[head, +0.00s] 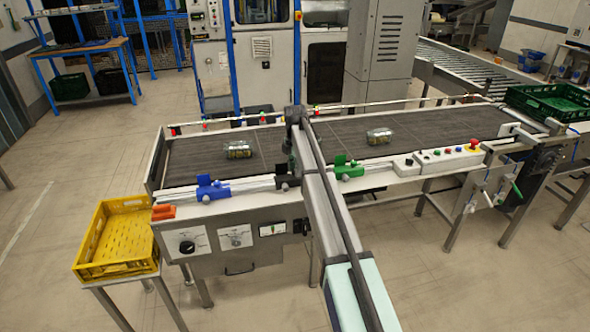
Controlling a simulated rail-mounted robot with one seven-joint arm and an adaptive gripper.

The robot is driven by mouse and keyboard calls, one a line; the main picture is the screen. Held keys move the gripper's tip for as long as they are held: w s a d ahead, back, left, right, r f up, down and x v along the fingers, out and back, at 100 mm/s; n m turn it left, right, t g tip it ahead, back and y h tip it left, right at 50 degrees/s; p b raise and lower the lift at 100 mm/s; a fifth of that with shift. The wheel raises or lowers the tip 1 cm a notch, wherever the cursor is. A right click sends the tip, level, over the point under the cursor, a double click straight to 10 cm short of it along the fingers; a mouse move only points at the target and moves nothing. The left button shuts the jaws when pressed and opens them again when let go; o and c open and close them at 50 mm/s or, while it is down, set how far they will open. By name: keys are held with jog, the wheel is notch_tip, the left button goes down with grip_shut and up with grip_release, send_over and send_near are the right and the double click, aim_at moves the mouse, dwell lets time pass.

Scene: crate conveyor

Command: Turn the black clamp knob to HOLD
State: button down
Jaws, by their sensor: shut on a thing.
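A round black knob (187,247) sits on a white plate on the grey front panel under the left end of the conveyor. The lettering around it is too small to read, so I cannot tell its setting. My gripper (292,164) points down at the conveyor's front rail, well to the right of and above that knob. It is shut on the small black rail clamp (287,182). My arm hides part of the gripper, and its fingertips are hard to make out.
A blue clamp (212,188) and a green clamp (349,171) sit on the same rail. Clear packs (238,149) (379,136) lie on the dark belt. A yellow crate (119,238) stands at left, a green crate (547,101) at right. The floor before the panel is free.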

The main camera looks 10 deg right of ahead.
jog(key=shift+f+n, duration=0.1)
jog(key=shift+n, duration=0.5)
jog(key=shift+s, duration=0.1)
jog(key=c, duration=0.9)
grip_release()
